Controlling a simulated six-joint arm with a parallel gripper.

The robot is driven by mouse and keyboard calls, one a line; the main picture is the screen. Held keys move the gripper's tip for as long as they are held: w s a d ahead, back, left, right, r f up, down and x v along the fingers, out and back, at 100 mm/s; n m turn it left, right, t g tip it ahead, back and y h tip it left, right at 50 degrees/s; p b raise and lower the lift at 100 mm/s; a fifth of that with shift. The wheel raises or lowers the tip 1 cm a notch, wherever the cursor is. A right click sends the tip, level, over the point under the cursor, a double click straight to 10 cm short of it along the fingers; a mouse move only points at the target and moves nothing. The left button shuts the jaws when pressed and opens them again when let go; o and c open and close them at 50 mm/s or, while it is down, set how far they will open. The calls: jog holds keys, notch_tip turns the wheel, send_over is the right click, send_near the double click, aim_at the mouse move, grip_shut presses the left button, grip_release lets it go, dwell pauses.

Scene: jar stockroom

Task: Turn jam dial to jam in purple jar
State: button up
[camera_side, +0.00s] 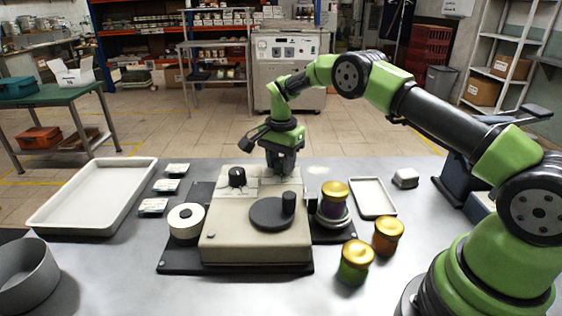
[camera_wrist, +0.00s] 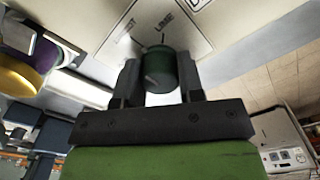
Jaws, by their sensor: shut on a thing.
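The beige labelling machine (camera_side: 225,235) stands on the table with a round dark turntable and crank on top. My gripper (camera_side: 280,168) points down at its back edge. In the wrist view its two fingers (camera_wrist: 160,85) are shut on a dark green dial (camera_wrist: 160,68). The plate around this dial carries the word LIME and another word partly hidden; its pointer setting is not clear. A second, black knob (camera_side: 237,177) stands free to the left. The purple jar (camera_side: 333,207) with a gold lid sits on a dark stand right of the machine; it also shows in the wrist view (camera_wrist: 40,55).
An orange jar (camera_side: 387,236) and a green jar (camera_side: 355,262), both gold-lidded, stand at front right. A white roll (camera_side: 186,221) is left of the machine. A large white tray (camera_side: 45,212), a small tray (camera_side: 391,208) and a grey bowl (camera_side: 45,285) are also around.

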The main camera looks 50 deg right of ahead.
aim_at(281, 160)
jog(key=shift+n, duration=0.3)
jog(key=n, duration=0.9)
dwell(0.6)
jog(key=o, duration=0.9)
notch_tip(281, 160, up, 10)
